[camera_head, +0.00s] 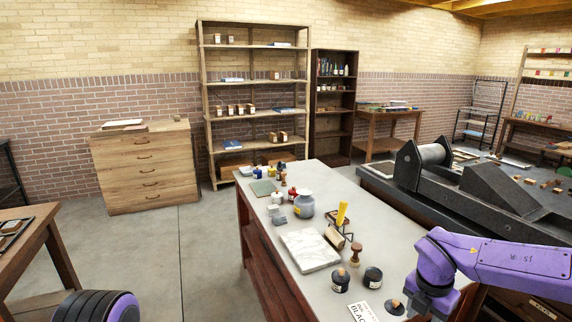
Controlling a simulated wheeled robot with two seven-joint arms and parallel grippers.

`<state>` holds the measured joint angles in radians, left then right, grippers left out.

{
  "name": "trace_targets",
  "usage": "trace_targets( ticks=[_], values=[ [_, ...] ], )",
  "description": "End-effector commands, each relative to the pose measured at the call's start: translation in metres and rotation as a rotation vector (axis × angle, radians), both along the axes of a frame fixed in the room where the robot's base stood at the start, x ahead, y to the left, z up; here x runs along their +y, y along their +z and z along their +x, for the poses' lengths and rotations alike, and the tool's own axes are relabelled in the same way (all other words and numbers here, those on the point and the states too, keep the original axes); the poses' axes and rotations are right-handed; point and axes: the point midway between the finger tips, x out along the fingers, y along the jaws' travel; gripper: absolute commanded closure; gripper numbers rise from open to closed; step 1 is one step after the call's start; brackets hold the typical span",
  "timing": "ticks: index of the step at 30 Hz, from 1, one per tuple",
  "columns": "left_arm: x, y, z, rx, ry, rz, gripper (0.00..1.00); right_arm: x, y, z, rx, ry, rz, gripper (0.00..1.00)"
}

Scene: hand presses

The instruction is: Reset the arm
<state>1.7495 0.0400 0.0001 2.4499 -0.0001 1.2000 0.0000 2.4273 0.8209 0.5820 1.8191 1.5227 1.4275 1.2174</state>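My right arm (500,257) is purple and comes in from the right edge. It reaches over the near right part of the grey-topped table, then bends down at a dark joint toward the bottom edge. No fingers of my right gripper show. At the bottom left, a black ribbed and purple part of my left arm (92,306) shows. My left gripper is outside the picture. Nothing is seen held by either arm.
The grey-topped table (372,240) holds a pale slab (310,250), a grey-blue jar (304,205), a yellow-handled tool (342,213), dark round pots and stamps near my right arm. A black press (480,190) stands at right. Floor (195,255) left of the table is clear.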

Motion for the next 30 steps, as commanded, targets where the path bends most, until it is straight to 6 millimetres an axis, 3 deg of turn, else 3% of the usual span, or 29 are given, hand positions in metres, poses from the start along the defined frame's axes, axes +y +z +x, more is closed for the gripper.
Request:
trace_targets(
  ticks=[5, 11, 16, 20, 23, 26, 28, 29, 30],
  values=[
    [0.000, 0.000, 0.000, 0.000, 0.000, 0.000, 0.57, -0.008, 0.001, 0.005, -0.022, 0.160, -0.045, 0.53],
    [0.000, 0.000, 0.000, -0.001, 0.000, 0.001, 0.57, -0.022, -0.007, 0.011, -0.047, 0.478, -0.211, 0.53],
    [0.000, 0.000, 0.000, 0.000, 0.000, 0.000, 0.57, -0.028, -0.035, 0.009, 0.024, 0.918, -0.466, 0.53],
    [0.000, 0.000, 0.000, 0.000, 0.000, 0.000, 0.57, -0.025, -0.078, -0.005, 0.174, 1.385, -0.686, 0.53],
    [0.000, 0.000, 0.000, 0.000, 0.000, 0.000, 0.57, -0.014, -0.129, -0.037, 0.360, 1.896, -0.847, 0.53],
    [0.000, 0.000, 0.000, 0.000, 0.000, 0.000, 0.57, 0.002, -0.188, -0.098, 0.551, 2.479, -0.917, 0.53],
    [0.000, 0.000, 0.000, 0.000, 0.000, 0.000, 0.57, 0.010, -0.220, -0.150, 0.631, 2.831, -0.889, 0.53],
    [0.000, 0.000, 0.000, 0.000, 0.000, 0.000, 0.57, 0.012, -0.231, -0.172, -0.649, -2.947, 0.859, 0.53],
    [0.000, 0.000, 0.000, 0.000, 0.000, 0.000, 0.57, 0.012, -0.242, -0.200, -0.617, -2.860, 0.752, 0.53]
  ],
)
